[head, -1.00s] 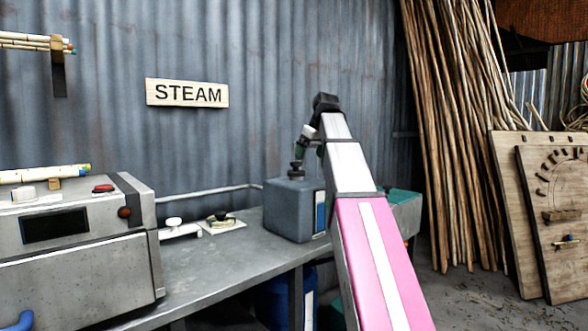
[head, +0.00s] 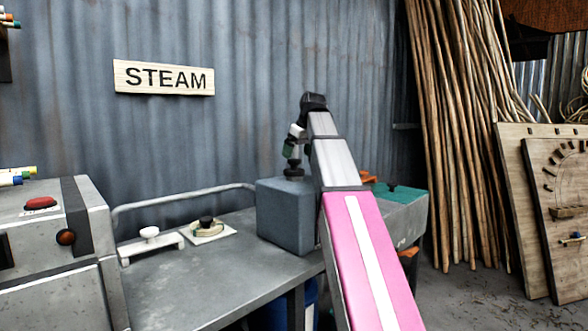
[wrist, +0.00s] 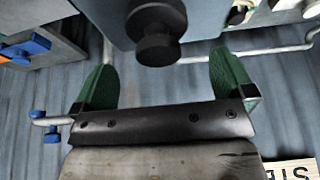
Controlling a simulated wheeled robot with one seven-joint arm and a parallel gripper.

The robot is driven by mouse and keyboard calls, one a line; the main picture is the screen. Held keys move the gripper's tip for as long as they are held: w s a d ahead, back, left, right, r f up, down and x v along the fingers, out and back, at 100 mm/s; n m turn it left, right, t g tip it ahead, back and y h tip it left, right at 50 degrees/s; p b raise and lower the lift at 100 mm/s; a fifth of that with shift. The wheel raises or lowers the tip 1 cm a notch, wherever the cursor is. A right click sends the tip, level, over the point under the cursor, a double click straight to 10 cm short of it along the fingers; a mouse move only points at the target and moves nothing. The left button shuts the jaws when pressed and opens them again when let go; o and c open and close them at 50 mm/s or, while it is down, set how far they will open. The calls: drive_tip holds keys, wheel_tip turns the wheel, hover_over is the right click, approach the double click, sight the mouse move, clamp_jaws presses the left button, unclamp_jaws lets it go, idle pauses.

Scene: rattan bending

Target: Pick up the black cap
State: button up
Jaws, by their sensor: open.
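The black cap (head: 293,170) sits on top of a blue-grey container (head: 283,215) on the bench. In the wrist view the cap (wrist: 157,42) shows as a dark stepped knob, with the container (wrist: 222,22) behind it. My gripper (wrist: 162,62) is open and empty, its two green fingers wide apart on either side of the cap's line. In the head view my gripper (head: 289,152) is just above the cap. I cannot tell whether the fingers reach around it. My arm hides the container's right side.
A grey metal bench (head: 190,280) carries a grey machine (head: 55,255) at left. A white knob on a bracket (head: 149,234) and a small plate (head: 208,232) stand between. A green-topped box (head: 400,194) is right. The corrugated wall (head: 250,60) is close behind.

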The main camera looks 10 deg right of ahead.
sight(293, 165)
drive_tip(key=shift+w+x, duration=0.15)
drive_tip(key=shift+x, duration=1.5)
drive_tip(key=shift+w+x, duration=0.2)
drive_tip(key=shift+x, duration=1.4)
drive_tip(key=shift+a+r, duration=0.1)
drive_tip(key=shift+r, duration=0.05)
drive_tip(key=c, duration=0.8)
